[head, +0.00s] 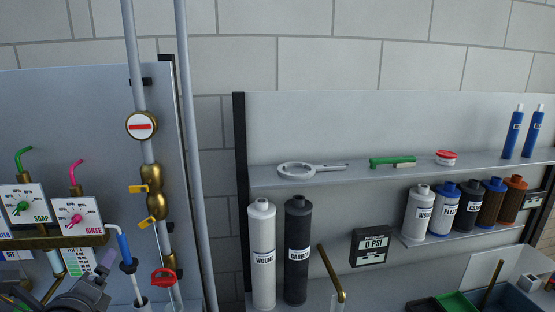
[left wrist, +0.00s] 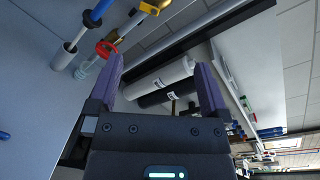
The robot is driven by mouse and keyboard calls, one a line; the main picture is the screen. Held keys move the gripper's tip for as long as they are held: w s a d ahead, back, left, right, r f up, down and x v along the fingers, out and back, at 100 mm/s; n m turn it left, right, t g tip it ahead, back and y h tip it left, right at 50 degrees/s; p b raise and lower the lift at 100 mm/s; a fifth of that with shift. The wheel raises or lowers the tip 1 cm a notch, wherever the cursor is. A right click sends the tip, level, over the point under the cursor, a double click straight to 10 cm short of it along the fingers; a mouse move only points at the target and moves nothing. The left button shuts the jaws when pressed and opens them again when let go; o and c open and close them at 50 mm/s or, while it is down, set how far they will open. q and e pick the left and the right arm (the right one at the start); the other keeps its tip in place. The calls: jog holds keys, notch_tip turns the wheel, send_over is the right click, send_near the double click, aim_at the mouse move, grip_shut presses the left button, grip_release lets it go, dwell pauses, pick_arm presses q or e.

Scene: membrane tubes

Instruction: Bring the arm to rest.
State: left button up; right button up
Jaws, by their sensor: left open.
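My left gripper (head: 103,264) shows at the bottom left of the head view, in front of the left panel. In the left wrist view its two purple fingers (left wrist: 162,68) stand apart, with nothing held between them. A blue and white tube (head: 124,246) hangs at the panel just right of the gripper; its lower end is over a pale cup (head: 142,304). The blue tube (left wrist: 96,14) and the cup (left wrist: 64,56) also show in the left wrist view. Two blue tubes (head: 513,134) (head: 533,132) stand upright on the upper right shelf. My right gripper is out of view.
A red valve handle (head: 163,277) and brass pipework (head: 153,190) are close right of the gripper. White (head: 262,255) and black (head: 297,250) cartridges hang on the right panel. A shelf (head: 380,174) holds a ring wrench (head: 297,170), a green brush (head: 392,162) and a red-lidded tub (head: 446,157).

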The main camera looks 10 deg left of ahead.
pick_arm(q)
jog(key=s+d+f+n+g, duration=0.3)
jog(key=s+d+f+n, duration=0.1)
jog(key=f+n, duration=0.25)
jog(key=s+d+f+n+g, duration=0.3)
jog(key=s+d+f+n, duration=0.15)
jog(key=f, duration=0.25)
jog(key=s+d+f+n+g+h, duration=0.4)
jog(key=s+d+n+g+h, duration=0.2)
jog(key=s+d+n, duration=0.7)
notch_tip(320, 180, down, 37)
jog(key=s+m+g+b, duration=0.2)
jog(key=m+b, duration=0.1)
jog(key=b, duration=1.4)
jog(key=s+a+f+b, duration=0.1)
jog(key=s+f+b, duration=0.4)
jog(key=f, duration=0.5)
jog(key=s+a+f+g+b, duration=0.1)
jog(key=s+f+b, duration=0.5)
jog(key=f, duration=0.4)
jog(key=shift+s+f+m, duration=0.2)
jog(key=shift+s+m, duration=0.1)
jog(key=shift+s, duration=0.6)
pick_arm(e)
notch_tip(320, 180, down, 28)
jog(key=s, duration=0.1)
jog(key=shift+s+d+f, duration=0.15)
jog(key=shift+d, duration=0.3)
